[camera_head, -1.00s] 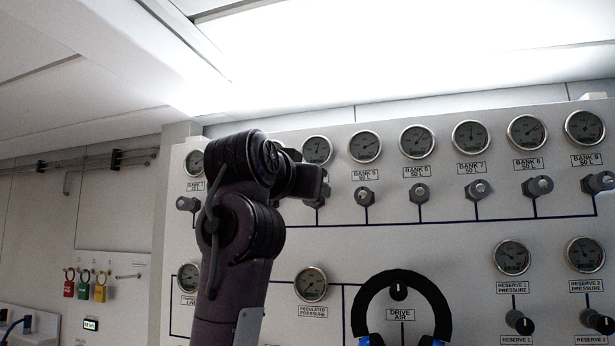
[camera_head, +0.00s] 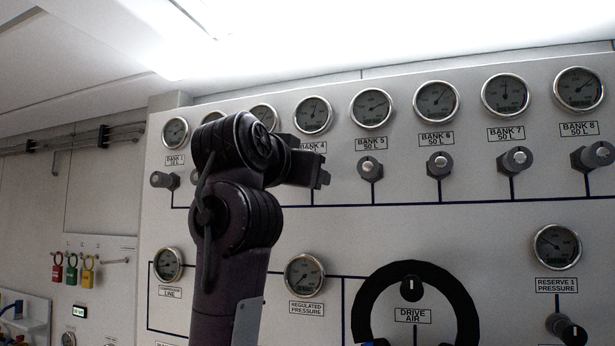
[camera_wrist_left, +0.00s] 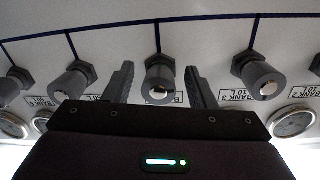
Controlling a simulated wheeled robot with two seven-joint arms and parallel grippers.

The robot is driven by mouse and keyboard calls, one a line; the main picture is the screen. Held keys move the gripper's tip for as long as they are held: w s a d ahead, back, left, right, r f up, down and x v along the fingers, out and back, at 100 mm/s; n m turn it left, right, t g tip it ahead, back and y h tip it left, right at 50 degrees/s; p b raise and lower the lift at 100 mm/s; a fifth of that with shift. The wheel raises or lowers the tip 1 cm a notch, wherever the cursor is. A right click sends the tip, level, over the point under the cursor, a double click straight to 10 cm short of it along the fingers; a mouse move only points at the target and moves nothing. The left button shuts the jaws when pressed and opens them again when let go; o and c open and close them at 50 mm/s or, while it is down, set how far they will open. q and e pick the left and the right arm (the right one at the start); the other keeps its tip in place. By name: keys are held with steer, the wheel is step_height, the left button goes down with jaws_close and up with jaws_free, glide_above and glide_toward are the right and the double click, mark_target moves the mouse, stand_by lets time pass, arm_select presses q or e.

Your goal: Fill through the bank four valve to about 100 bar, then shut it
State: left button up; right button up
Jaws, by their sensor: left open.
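The bank four valve (camera_wrist_left: 160,80) is a grey knob with a bright metal centre. It sits mid-frame in the left wrist view, between the two dark fingers of my left gripper (camera_wrist_left: 158,84). The fingers stand apart, one on each side, with gaps to the knob; how deep they reach around it is unclear. In the head view my left gripper (camera_head: 312,176) hides this valve, just below the BANK 4 label (camera_head: 313,147). The bank four gauge (camera_head: 313,115) above is too small to read. My right gripper is not in view.
Neighbouring valves stand close by: bank five (camera_head: 370,168) to the right, bank three (camera_wrist_left: 261,80) on the other side. A regulated pressure gauge (camera_head: 304,275) sits below. A thick black loop (camera_head: 362,298) surrounds the drive air knob (camera_head: 411,288).

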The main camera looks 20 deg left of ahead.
arm_select(q)
steer(key=shift+s+r, duration=0.2)
steer(key=shift+s, duration=0.35)
steer(key=shift+s+r, duration=0.15)
steer(key=shift+s, duration=0.35)
steer(key=c, duration=0.4)
steer(key=shift+c, duration=1.3)
steer(key=shift+w, duration=0.1)
steer(key=shift+c, duration=1.5)
steer(key=n+b, duration=0.1)
steer(key=n, duration=0.2)
steer(key=shift+n, duration=0.4)
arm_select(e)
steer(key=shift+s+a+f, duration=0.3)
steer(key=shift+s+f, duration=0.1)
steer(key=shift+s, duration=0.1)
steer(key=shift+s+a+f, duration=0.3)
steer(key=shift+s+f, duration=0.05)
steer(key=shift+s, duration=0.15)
